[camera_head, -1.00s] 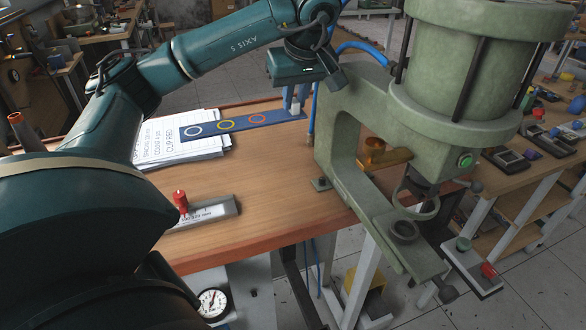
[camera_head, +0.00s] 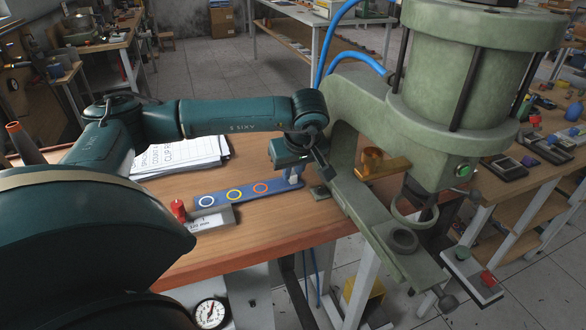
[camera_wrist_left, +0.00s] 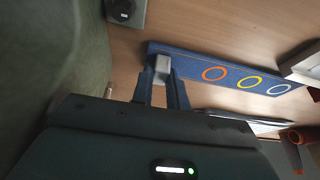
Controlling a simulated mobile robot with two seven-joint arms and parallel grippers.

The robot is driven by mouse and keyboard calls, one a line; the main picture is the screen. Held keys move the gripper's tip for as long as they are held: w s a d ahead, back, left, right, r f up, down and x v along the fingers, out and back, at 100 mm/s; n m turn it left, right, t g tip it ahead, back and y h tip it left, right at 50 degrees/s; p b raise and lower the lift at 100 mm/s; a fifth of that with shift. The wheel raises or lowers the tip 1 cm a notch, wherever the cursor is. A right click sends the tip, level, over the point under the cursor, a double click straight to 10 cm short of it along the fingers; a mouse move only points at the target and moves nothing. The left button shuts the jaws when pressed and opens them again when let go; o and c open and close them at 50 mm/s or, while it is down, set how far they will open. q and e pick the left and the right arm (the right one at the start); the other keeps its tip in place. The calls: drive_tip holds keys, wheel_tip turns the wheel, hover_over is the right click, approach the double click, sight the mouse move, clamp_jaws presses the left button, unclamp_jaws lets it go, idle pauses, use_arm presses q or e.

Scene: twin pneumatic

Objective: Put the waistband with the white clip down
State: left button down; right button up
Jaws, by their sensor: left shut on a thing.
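The waistband (camera_head: 247,192) is a flat blue strip with a white, a yellow and an orange ring along it. Its white clip (camera_head: 294,179) is at the right end. My left gripper (camera_head: 295,171) points down over that end and is shut on the clip. The left wrist view shows the fingers (camera_wrist_left: 161,88) on the pale clip (camera_wrist_left: 162,68), with the blue band (camera_wrist_left: 190,65) stretching right. The band lies level, low over the wooden table or touching it; I cannot tell which. My right gripper is not in view.
A gauge block with a red knob (camera_head: 179,209) is close by the band's left end. White papers (camera_head: 181,156) lie behind it. The green press (camera_head: 350,150) stands just right of my gripper. Bare table (camera_head: 240,235) lies in front of the band.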

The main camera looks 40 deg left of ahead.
use_arm(q)
drive_tip(key=shift+f, duration=0.15)
drive_tip(key=c, duration=1.4)
unclamp_jaws()
drive_tip(key=shift+r, duration=0.25)
drive_tip(key=v, duration=1.2)
drive_tip(key=shift+f, duration=0.1)
